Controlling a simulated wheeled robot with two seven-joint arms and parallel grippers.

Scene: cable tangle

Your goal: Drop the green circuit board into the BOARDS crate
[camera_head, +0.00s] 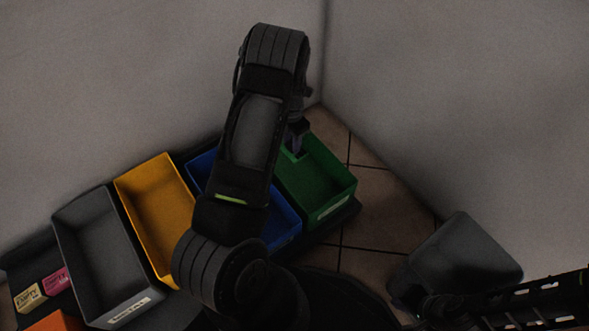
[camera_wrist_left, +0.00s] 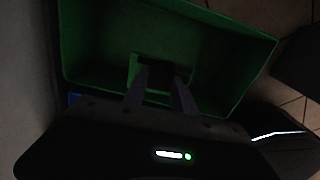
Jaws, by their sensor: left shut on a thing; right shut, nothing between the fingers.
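The green circuit board (camera_wrist_left: 133,70) is in my left gripper (camera_wrist_left: 164,72), seen in the left wrist view; it is dark and mostly hidden by the fingers. My left gripper (camera_head: 296,145) is shut on it and is over the green crate (camera_head: 325,186) in the head view. The green crate also fills the top of the left wrist view (camera_wrist_left: 225,50); no other thing is clearly visible inside it. Its front label is too small to read, so I cannot tell which crate is BOARDS. My right gripper (camera_head: 428,306) is shut and empty at the lower right.
A blue crate (camera_head: 284,228) lies partly under my left arm. A yellow crate (camera_head: 152,205) and a grey crate (camera_head: 97,250) stand further left. Walls close off the back; tiled floor shows between.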

